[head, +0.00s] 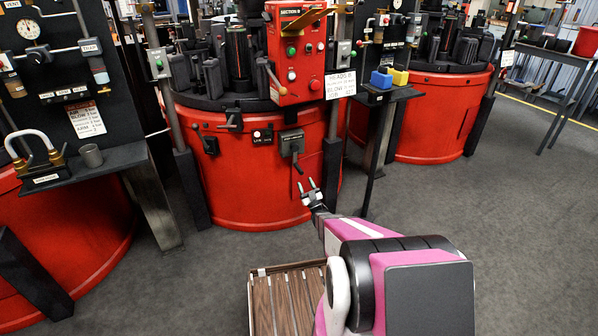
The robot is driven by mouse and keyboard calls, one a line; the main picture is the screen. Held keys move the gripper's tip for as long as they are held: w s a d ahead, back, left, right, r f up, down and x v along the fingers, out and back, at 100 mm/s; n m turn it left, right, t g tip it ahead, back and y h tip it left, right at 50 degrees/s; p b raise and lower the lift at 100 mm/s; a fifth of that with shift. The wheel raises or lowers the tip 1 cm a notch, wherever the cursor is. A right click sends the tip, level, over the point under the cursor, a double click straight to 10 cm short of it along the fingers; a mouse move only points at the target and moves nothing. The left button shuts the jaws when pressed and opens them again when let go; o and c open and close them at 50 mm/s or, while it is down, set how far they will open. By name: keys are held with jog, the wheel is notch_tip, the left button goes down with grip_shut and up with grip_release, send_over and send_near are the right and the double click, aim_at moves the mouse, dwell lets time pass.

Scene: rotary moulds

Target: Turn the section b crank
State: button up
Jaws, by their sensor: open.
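The red control box marked Section B (295,58) is mounted on the middle red round machine (240,195). Below it, on the machine's front, is a grey plate with a dark crank (297,160) whose arm hangs downward. The small print on the plate is too small to read. My gripper (306,186) is open and empty. In the picture it is just below and slightly right of the crank, apart from it. How far it is from the crank in depth is hard to tell.
A post (332,165) stands right of the crank, beside a small shelf (385,95) with blue and yellow blocks. A slatted wooden platform (285,305) is low in front. A black panel with a ledge (100,165) stands left. Grey floor (450,200) is clear at right.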

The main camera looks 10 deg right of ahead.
aim_at(299, 170)
jog(key=x, duration=0.7)
jog(key=shift+w+r, duration=0.15)
grip_shut()
